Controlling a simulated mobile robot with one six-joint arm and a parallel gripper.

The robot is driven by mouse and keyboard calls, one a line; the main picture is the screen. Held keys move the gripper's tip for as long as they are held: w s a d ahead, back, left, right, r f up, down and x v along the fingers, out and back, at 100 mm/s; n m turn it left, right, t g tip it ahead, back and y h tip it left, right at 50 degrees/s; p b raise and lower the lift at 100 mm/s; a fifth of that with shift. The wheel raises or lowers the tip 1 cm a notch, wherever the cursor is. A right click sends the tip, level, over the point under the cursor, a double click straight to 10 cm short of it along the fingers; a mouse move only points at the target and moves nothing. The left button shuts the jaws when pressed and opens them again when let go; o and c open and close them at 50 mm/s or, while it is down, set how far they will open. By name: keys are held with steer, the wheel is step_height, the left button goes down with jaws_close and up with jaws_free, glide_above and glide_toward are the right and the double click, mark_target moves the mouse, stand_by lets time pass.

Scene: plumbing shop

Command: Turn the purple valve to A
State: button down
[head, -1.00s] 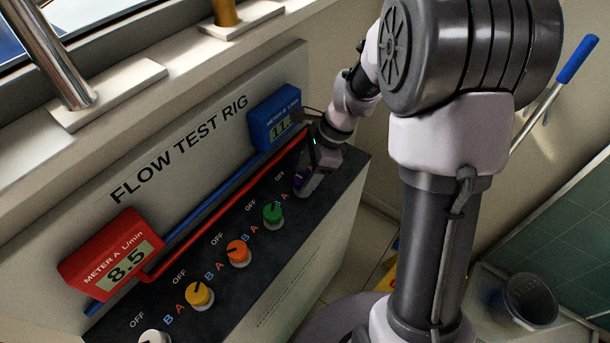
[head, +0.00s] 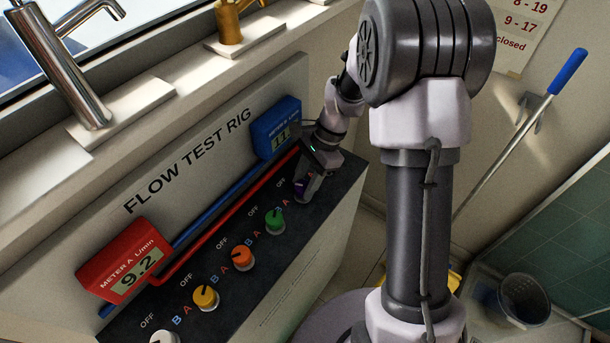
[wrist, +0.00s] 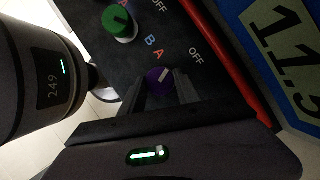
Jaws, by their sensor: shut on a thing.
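The purple valve (wrist: 158,80) is a round knob with a pale pointer mark, on the dark panel of the test rig. In the wrist view, the mark slants up and right, between the printed A and OFF. My gripper (wrist: 163,86) is shut on the knob, one finger on each side. In the head view, my gripper (head: 306,187) is at the far end of the knob row, and only a little of the purple valve (head: 299,187) shows. The valve's labels are mostly hidden there.
Green (head: 275,221), orange (head: 243,258), yellow (head: 206,297) and white (head: 165,337) knobs line the panel. Red meter A (head: 125,260) reads 9.2. A red pipe (head: 220,222) runs behind the knobs.

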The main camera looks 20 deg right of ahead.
steer(key=n+p, duration=0.2)
steer(key=n+g+p, duration=0.1)
steer(key=n, duration=0.1)
steer(key=shift+w+r+g+h+p, duration=0.1)
steer(key=shift+r+g+h+p, duration=0.1)
steer(key=shift+g+h+p, duration=0.15)
steer(key=shift+a+f+n+g+h+p, duration=0.1)
steer(key=shift+n+g+h+p, duration=0.15)
steer(key=shift+n+p, duration=0.45)
steer(key=shift+f+n+g+h+p, duration=0.1)
steer(key=shift+n+h+p, duration=0.2)
steer(key=shift+n, duration=0.7)
steer(key=c, duration=0.9)
jaws_free()
steer(key=p+v, duration=0.5)
steer(key=v, duration=1.2)
steer(key=shift+w, duration=0.25)
steer(key=shift+r, duration=0.15)
